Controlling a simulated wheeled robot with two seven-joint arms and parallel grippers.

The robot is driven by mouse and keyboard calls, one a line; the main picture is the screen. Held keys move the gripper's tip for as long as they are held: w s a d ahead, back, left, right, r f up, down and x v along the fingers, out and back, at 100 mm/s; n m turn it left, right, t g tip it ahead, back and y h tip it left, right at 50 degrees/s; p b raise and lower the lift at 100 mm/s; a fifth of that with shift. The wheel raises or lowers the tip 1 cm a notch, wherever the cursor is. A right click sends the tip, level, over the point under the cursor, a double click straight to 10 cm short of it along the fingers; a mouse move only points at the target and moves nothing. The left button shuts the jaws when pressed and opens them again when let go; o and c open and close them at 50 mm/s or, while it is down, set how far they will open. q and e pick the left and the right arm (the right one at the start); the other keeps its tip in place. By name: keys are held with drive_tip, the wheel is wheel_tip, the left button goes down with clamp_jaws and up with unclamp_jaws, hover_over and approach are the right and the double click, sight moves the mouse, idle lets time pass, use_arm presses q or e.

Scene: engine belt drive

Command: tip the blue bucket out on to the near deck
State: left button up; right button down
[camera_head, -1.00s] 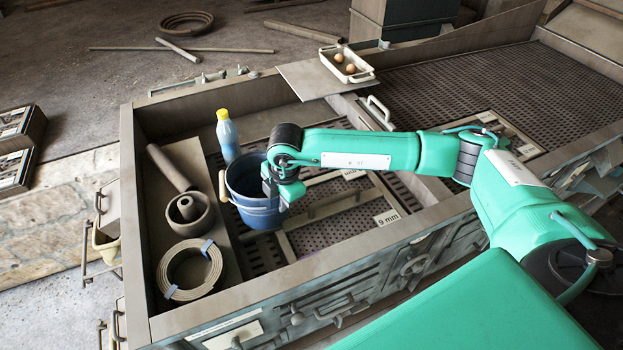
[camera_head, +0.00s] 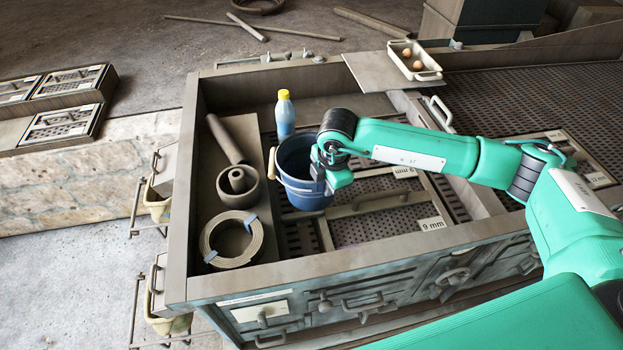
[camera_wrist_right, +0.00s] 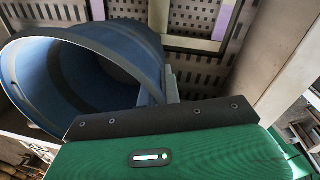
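The blue bucket (camera_head: 296,190) stands about upright in the near bay, its open mouth facing up and a pale grip on its left side. My right gripper (camera_head: 320,180) is at the bucket's right rim. In the right wrist view the fingers (camera_wrist_right: 168,88) appear shut on the rim of the bucket (camera_wrist_right: 85,75). Its visible inside wall is blue; any contents are hidden in shadow. The near deck (camera_head: 375,228) is a dark perforated panel to the right of and below the bucket, near a "9 mm" label. My left gripper is not in view.
A blue bottle with a yellow cap (camera_head: 285,115) stands behind the bucket. A coiled ring (camera_head: 232,240), a round cup (camera_head: 238,187) and a rod (camera_head: 225,138) lie on the left shelf. A raised frame wall (camera_head: 350,262) borders the front. A white tray (camera_head: 415,62) sits at the back.

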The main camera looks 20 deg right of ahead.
wheel_tip(320, 180, up, 13)
drive_tip(key=shift+f, duration=0.15)
idle(0.5)
